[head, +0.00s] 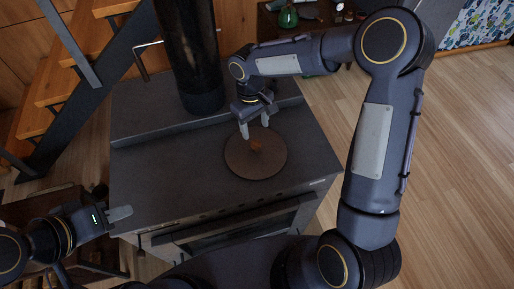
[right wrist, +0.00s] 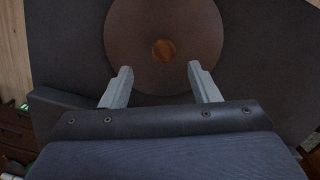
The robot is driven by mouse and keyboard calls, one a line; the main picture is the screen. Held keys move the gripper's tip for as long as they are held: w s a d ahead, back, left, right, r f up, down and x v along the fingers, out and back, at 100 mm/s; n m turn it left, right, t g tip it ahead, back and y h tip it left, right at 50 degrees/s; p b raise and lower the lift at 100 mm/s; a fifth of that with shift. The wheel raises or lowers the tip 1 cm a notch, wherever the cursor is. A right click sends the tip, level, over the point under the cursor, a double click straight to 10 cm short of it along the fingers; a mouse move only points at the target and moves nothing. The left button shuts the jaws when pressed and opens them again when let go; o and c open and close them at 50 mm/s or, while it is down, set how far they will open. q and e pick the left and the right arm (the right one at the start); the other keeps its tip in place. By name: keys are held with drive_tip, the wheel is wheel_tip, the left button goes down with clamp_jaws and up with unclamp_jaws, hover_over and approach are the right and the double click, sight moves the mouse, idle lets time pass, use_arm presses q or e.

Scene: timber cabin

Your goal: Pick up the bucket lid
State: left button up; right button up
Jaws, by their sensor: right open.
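The bucket lid (head: 256,165) is a round brown disc with a small orange-brown knob at its middle. It lies flat on the dark stove top, right of its centre. It also shows in the right wrist view (right wrist: 164,78), with the knob beyond and between the fingertips. My right gripper (head: 255,127) is open and empty above the lid's far edge, with its fingers pointing down; the fingers show apart in the right wrist view (right wrist: 162,72). My left gripper (head: 122,213) is off the stove's front left corner, away from the lid, and its jaw opening is unclear.
The dark stove top (head: 165,185) is clear left of the lid. A black flue pipe (head: 194,60) rises at the back. A wooden stair (head: 60,90) stands at the left. A table (head: 268,25) with a green bottle (head: 288,17) is behind. Wood floor lies open at the right.

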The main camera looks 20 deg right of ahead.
sight(256, 143)
drive_tip(key=f, duration=0.2)
drive_tip(key=f+p, duration=0.1)
drive_tip(key=f, duration=0.2)
drive_tip(key=s+f, duration=0.1)
drive_tip(key=f, duration=0.2)
drive_tip(key=shift+s+p, duration=0.1)
drive_tip(key=shift+p, duration=0.2)
drive_tip(key=shift+c, duration=0.3)
drive_tip(key=shift+r, duration=0.1)
drive_tip(key=c, duration=1)
drive_tip(key=shift+c, duration=0.4)
drive_tip(key=shift+r, duration=0.1)
